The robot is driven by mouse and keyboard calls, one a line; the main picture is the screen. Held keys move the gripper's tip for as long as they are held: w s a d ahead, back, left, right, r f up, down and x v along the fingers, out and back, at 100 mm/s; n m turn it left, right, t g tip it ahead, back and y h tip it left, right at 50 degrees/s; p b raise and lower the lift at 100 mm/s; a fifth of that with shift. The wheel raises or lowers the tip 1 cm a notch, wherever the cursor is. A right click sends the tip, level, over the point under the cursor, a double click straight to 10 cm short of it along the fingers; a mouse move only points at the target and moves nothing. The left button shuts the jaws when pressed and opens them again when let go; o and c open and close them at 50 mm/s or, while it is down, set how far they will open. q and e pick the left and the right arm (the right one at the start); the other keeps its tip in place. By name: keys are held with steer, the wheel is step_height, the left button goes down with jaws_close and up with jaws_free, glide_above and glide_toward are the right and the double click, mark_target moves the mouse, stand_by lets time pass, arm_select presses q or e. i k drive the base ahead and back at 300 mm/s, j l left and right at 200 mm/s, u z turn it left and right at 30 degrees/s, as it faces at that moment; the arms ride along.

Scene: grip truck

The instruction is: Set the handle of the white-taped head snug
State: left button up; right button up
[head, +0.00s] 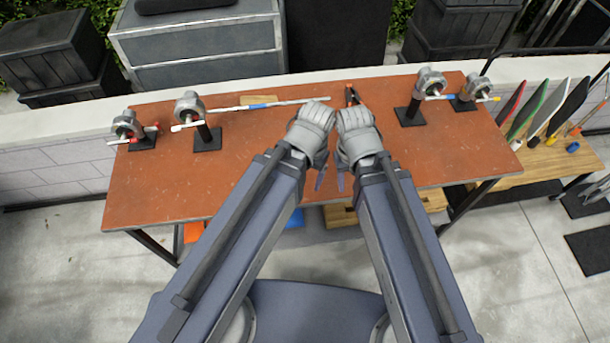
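Several grey clamp heads stand on short black posts on the orange-brown table. The second from the left (189,106) has a handle (187,126) with a whitish end, and it looks like the white-taped head. Its tape is too small to be certain, and I cannot tell how tight the handle is.
The far-left head (126,125) has reddish handle ends. Two more heads (431,82) (477,90) stand at the right. A long rod with blue tape (260,106) lies at the back of the table (240,165). A wooden side table (555,160) holds coloured flags.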

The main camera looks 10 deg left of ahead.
mark_target(189, 123)
steer(key=u, duration=1.25)
